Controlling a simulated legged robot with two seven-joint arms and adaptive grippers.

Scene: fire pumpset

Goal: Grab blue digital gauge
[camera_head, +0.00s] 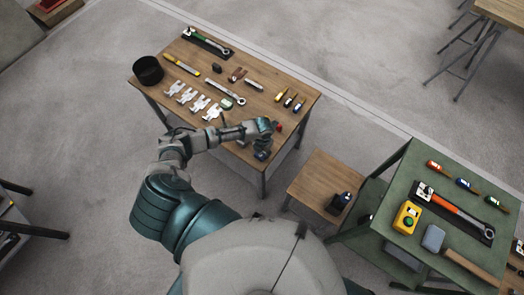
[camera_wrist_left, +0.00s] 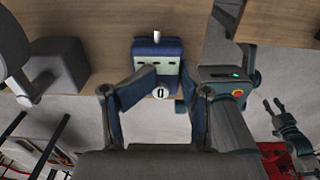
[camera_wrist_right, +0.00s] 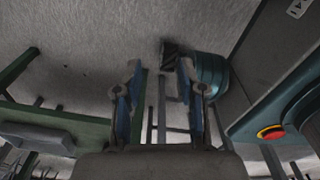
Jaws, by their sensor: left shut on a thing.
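The blue digital gauge (camera_wrist_left: 157,47) is a boxy blue body with a pale face and a small round white part below. In the left wrist view it sits between the fingers of my left gripper (camera_wrist_left: 168,84), which is shut on it. In the head view my left gripper (camera_head: 264,143) is at the near right corner of the wooden table, and a little of the gauge (camera_head: 262,155) shows below it. My right gripper (camera_wrist_right: 160,85) is open and empty above the floor in the right wrist view.
The wooden table (camera_head: 185,60) holds tools, pale brackets and a black bowl (camera_head: 148,70). A green table (camera_head: 400,170) at right holds a yellow device (camera_head: 407,217), a hammer and screwdrivers.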

